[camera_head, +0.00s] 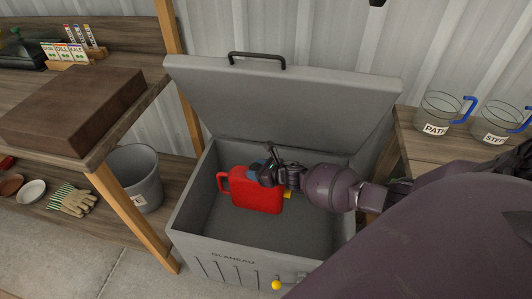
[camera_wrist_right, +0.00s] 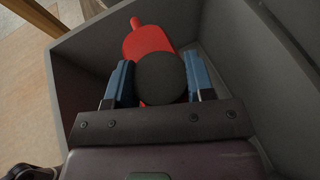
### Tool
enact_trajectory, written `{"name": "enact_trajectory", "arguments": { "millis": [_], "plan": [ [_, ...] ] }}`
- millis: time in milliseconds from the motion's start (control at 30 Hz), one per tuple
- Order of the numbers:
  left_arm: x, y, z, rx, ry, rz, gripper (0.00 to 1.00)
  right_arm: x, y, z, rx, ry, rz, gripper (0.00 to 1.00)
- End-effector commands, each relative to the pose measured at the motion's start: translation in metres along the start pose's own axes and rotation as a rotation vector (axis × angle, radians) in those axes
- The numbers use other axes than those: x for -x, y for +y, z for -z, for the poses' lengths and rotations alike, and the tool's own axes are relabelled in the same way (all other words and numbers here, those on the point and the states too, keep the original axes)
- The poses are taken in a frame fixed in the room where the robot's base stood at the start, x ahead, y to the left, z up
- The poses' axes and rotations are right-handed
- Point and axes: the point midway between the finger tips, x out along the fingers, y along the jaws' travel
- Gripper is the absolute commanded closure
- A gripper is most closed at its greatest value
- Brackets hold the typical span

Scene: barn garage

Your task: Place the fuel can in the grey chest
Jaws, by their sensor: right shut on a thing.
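The grey chest (camera_head: 190,222) stands open with its lid (camera_head: 290,98) raised at the back. The red fuel can (camera_head: 256,195) is inside the chest's walls, toward the left of the middle. I cannot tell whether its bottom touches the chest floor. My right gripper (camera_head: 268,172) reaches in from the right and is shut on the top of the fuel can. In the right wrist view the red can (camera_wrist_right: 148,42) shows beyond a dark round part between the blue fingers (camera_wrist_right: 160,80). My left gripper is not in view.
A shelf with a brown box (camera_head: 75,105) stands at the left, with a grey bucket (camera_head: 140,175) and striped gloves (camera_head: 73,200) below. A wooden table (camera_head: 430,155) with glass mugs (camera_head: 437,112) stands at the right. A yellow knob (camera_head: 276,285) is on the chest's front.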

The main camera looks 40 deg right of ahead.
Motion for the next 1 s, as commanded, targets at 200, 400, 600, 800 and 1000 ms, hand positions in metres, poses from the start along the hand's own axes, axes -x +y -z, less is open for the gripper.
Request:
{"name": "enact_trajectory", "arguments": {
  "millis": [200,400,600,800,1000],
  "plan": [
    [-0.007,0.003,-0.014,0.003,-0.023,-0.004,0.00,-0.010,0.000,0.030,-0.002,0.002,-0.006,1.00],
    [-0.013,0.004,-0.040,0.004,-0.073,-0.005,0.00,-0.026,0.000,0.074,-0.004,0.008,-0.005,1.00],
    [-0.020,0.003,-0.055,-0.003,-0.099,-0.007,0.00,-0.042,0.000,0.112,-0.003,0.008,-0.005,1.00],
    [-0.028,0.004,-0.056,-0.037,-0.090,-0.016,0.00,-0.055,0.000,0.143,-0.003,0.005,-0.005,1.00],
    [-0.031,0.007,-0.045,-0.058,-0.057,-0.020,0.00,-0.061,-0.001,0.150,0.001,-0.004,-0.004,1.00]
  ]
}}
